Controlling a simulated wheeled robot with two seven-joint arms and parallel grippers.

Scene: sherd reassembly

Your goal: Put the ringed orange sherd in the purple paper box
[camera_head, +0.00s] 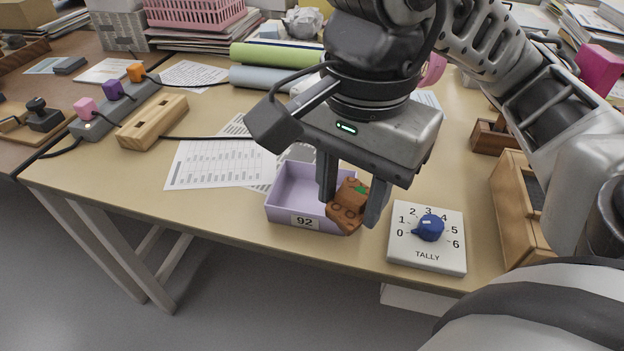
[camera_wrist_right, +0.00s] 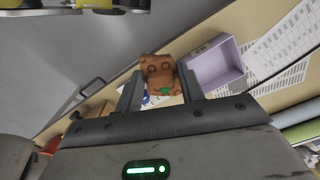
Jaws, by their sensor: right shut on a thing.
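The orange-brown sherd (camera_head: 347,206) has dark ring marks and a green spot. My right gripper (camera_head: 349,204) is shut on it and holds it at the right side of the purple paper box (camera_head: 283,215), in front of part of the box's right wall. The box is open, carries the label 92, and its visible inside looks empty. In the right wrist view the sherd (camera_wrist_right: 158,70) sits between the fingertips (camera_wrist_right: 160,88), beside the box (camera_wrist_right: 222,72). My left gripper is not in view.
A white TALLY dial (camera_head: 427,250) with a blue knob lies right of the box near the table's front edge. Printed sheets (camera_head: 215,163) lie behind the box. A wooden box (camera_head: 515,200) stands at the right, and a wooden block (camera_head: 152,122) lies at the left.

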